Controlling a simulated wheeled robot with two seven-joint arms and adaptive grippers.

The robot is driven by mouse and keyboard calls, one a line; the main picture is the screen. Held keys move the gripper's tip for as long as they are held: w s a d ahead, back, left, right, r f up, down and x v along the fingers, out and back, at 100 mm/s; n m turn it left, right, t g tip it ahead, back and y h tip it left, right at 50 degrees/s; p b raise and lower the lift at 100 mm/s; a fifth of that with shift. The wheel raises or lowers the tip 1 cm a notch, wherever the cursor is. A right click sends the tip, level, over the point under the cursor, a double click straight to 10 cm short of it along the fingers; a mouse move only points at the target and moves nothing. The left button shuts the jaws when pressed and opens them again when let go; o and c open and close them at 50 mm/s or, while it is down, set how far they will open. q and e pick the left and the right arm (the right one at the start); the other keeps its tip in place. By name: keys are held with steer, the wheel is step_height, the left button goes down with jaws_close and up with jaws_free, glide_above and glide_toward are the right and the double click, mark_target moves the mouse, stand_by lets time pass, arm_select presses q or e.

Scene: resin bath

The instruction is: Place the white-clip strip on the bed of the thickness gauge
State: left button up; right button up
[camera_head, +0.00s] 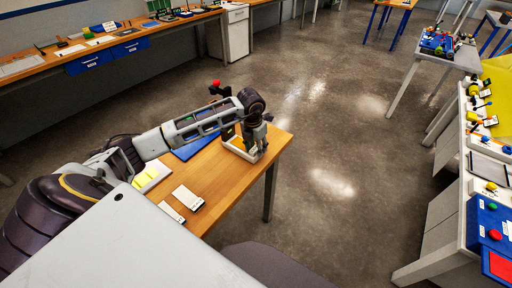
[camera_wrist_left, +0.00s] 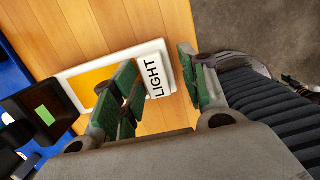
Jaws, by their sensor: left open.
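My left gripper (camera_head: 253,150) is low over the far right end of the wooden table. In the left wrist view my left gripper (camera_wrist_left: 165,80) is open, with green pads and a visible gap between its fingers. Below it is a white plate marked LIGHT (camera_wrist_left: 153,76), on a white-edged panel with an orange area (camera_wrist_left: 88,84). A black device with a green display (camera_wrist_left: 45,115) stands to the left; I cannot tell whether it is the thickness gauge. I cannot make out the white-clip strip. My right gripper is not in view.
White cards (camera_head: 187,197) lie on the wooden table (camera_head: 228,190) nearer me, beside yellow pads (camera_head: 149,177). A blue mat (camera_head: 195,147) lies behind my arm. A grey chair back (camera_head: 275,262) stands at the front. Open floor lies to the right.

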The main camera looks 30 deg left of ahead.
arm_select(q)
step_height(320, 180, up, 12)
steer(key=s+b, duration=0.1)
steer(key=b, duration=0.1)
steer(key=shift+s, duration=0.2)
steer(key=shift+a, duration=0.1)
stand_by(0.6)
